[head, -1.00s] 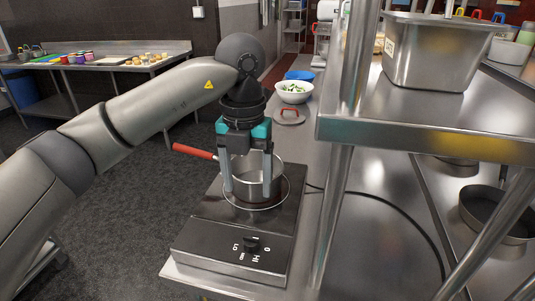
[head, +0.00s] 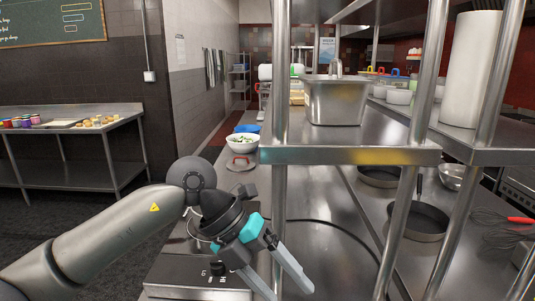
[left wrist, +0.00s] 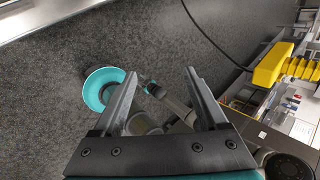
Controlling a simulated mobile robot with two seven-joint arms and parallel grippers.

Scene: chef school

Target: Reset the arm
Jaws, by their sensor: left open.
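My left gripper (head: 290,292) is at the bottom middle of the head view. It is tilted down to the right, with its two fingers apart and nothing between them. It is beside the hotplate (head: 185,273), whose far part my arm covers. The pot on the hotplate is mostly hidden behind my wrist, and only bits of rim show. In the left wrist view the open fingers (left wrist: 160,75) are empty above grey floor. My right gripper is not in view.
A steel shelf (head: 350,155) on posts stands close to the right of my gripper and carries a steel container (head: 335,100). A white bowl of greens (head: 242,143) and a lid (head: 240,163) lie beyond on the counter. A yellow object (left wrist: 272,64) shows in the left wrist view.

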